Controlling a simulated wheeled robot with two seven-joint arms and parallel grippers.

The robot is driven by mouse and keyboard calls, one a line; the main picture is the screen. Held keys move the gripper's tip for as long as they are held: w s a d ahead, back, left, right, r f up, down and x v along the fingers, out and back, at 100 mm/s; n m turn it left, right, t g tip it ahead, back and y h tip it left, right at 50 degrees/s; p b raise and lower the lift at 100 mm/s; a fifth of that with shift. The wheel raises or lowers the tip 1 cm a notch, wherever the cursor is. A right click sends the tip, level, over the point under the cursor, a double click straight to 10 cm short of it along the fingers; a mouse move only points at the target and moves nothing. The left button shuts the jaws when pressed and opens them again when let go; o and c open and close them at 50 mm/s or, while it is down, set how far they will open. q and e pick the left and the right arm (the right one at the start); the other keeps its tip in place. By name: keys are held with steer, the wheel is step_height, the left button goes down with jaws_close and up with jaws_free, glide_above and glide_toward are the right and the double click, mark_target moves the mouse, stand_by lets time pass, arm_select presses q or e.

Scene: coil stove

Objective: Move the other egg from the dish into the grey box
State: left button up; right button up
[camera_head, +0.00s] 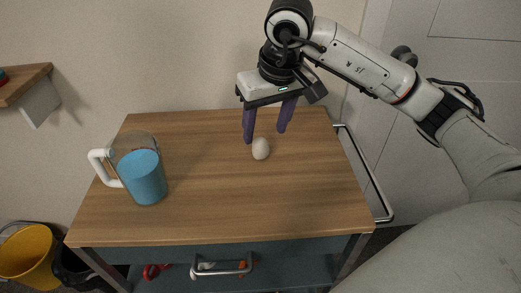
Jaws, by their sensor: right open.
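A whitish egg (260,149) is on the wooden table top, right of its middle. My right gripper (265,136) comes in from the upper right, with its purple fingers apart and pointing down. In the picture the fingertips are just above the egg, one to its left and one to its right; I cannot tell how far apart in depth they are. Nothing shows between the fingers. No dish and no grey box can be made out in this view. My left gripper is not in view.
A clear jug (143,178) with blue contents and a white handle stands at the table's left. The wooden table (225,205) is otherwise bare, with a metal rail (366,175) along its right side. A yellow bucket (30,255) is at lower left, a wooden shelf (22,82) at upper left.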

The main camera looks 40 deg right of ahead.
mark_target(262, 141)
steer(key=shift+x, duration=3.15)
steer(key=c, duration=1.3)
steer(key=shift+o, duration=0.2)
step_height(262, 141, up, 10)
steer(key=shift+p, duration=0.3)
steer(key=shift+n, duration=0.9)
steer(key=s+a+f, duration=0.1)
steer(key=s+a, duration=0.2)
steer(key=s+a+f, duration=0.2)
steer(key=s+a, duration=0.1)
steer(key=s+a+f, duration=0.1)
steer(key=s+a, duration=0.2)
steer(key=a, duration=0.1)
steer(key=shift+s+a+f, duration=0.1)
steer(key=shift+s+f, duration=0.05)
steer(key=shift+f, duration=0.2)
